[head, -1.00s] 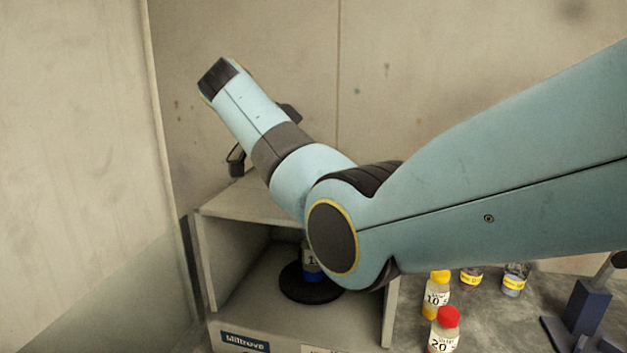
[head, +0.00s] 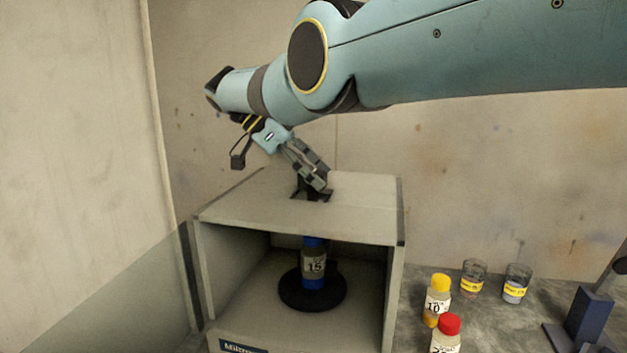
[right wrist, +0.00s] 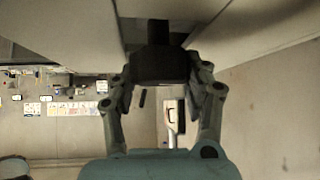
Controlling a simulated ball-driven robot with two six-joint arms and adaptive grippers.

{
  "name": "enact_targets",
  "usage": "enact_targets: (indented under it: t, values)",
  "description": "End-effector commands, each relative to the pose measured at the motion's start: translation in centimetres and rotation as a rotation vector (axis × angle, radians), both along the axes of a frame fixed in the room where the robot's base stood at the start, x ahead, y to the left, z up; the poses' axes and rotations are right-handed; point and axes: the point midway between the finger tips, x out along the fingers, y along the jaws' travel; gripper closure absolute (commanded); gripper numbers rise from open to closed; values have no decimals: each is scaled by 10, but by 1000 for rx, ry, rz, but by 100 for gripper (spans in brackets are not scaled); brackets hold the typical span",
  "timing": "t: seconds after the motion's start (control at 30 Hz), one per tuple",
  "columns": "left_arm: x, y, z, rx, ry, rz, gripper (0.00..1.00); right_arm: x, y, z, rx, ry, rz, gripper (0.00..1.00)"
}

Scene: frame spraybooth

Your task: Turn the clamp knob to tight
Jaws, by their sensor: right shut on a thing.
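The black clamp knob (head: 312,195) stands on top of the grey booth box, over a dark slot. My right gripper (head: 315,180) comes down to it from the upper left, tilted. In the right wrist view the gripper (right wrist: 158,85) has its fingers on both sides of the dark knob (right wrist: 160,66), shut on it. Part of the knob is hidden behind the fingers in the head view. Any tight marking is not readable. Below, inside the box, a bottle with blue ends (head: 314,264) marked 15 stands upright on a black disc (head: 295,294). My left gripper is out of view.
The grey box (head: 240,215) is open at the front. To its right on the counter stand a yellow-capped bottle (head: 437,300), a red-capped bottle (head: 447,331), two glass jars (head: 516,284) and a blue stand (head: 588,312). Walls close in behind and at left.

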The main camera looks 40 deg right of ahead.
Motion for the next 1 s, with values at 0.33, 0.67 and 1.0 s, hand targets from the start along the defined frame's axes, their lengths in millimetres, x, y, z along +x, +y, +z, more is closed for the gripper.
enact_targets:
  t: [0.33, 0.67, 1.0]
  values:
    - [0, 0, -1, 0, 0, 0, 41, -1, 1, -1, 3, 3, -4, 84]
    - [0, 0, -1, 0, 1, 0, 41, -1, 1, -1, 2, 3, -4, 27]
    - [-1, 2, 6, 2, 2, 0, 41, 0, 0, 1, 2, 1, 14, 27]
